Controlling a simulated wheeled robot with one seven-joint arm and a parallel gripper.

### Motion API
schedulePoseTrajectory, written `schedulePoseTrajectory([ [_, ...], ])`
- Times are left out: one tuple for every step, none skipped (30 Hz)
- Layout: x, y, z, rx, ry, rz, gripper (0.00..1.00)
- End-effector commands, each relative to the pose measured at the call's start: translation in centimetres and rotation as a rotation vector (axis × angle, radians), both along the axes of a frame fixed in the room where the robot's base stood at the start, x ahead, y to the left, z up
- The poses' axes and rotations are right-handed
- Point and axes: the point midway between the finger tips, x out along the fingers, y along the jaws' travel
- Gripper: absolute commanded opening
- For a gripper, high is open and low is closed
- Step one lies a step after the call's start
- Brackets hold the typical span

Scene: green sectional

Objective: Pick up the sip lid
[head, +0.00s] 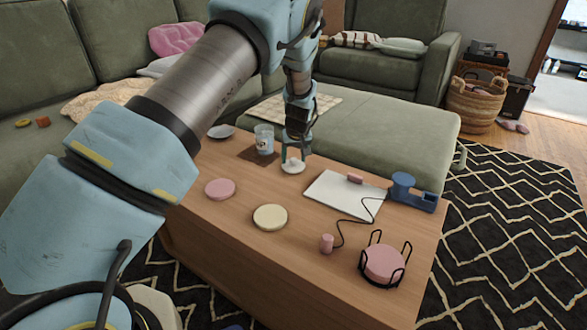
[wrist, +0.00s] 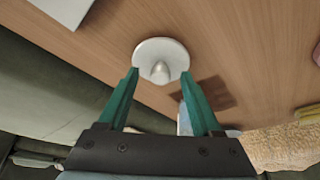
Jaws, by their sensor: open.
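The sip lid (head: 293,166) is a small white disc with a raised spout, lying on the wooden coffee table (head: 230,245). In the wrist view the lid (wrist: 161,59) lies just beyond my fingertips, roughly centred between them, with its spout toward the camera. My gripper (head: 296,146) points down above the lid, and in the wrist view its green fingers (wrist: 158,85) are apart with nothing between them. A clear glass cup (head: 264,139) stands on a brown square coaster left of the lid. The cup is partly hidden behind a finger in the wrist view.
A pink disc (head: 220,189) and a cream disc (head: 270,217) lie nearer on the table. A white notepad (head: 340,196), a blue holder (head: 412,194) and a black wire rack (head: 383,265) with pink coasters stand to the right. The sofa borders the table behind.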

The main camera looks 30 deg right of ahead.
Motion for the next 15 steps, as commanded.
schedulePoseTrajectory([
  [0.21,-0.05,-0.42,0.000,-0.001,0.000,0.66],
  [0.26,-0.06,-0.49,-0.002,-0.001,0.001,0.66],
  [0.28,-0.08,-0.51,-0.001,-0.001,0.000,0.66],
  [0.27,-0.09,-0.49,-0.001,-0.001,0.000,0.66],
  [0.27,-0.09,-0.46,-0.001,-0.001,0.000,0.66],
  [0.26,-0.08,-0.45,-0.001,-0.001,0.000,0.66],
  [0.25,-0.08,-0.45,-0.001,-0.001,0.000,0.66],
  [0.25,-0.08,-0.45,-0.001,-0.001,0.000,0.65],
  [0.25,-0.08,-0.44,-0.001,-0.001,0.000,0.61],
  [0.24,-0.07,-0.46,0.000,-0.001,0.000,0.57],
  [0.24,-0.07,-0.45,0.000,-0.001,0.000,0.54],
  [0.24,-0.07,-0.45,0.000,-0.001,0.000,0.49],
  [0.23,-0.07,-0.45,0.000,-0.001,0.000,0.46],
  [0.23,-0.07,-0.45,0.000,-0.001,0.000,0.43],
  [0.23,-0.07,-0.45,0.000,-0.001,0.000,0.38],
])
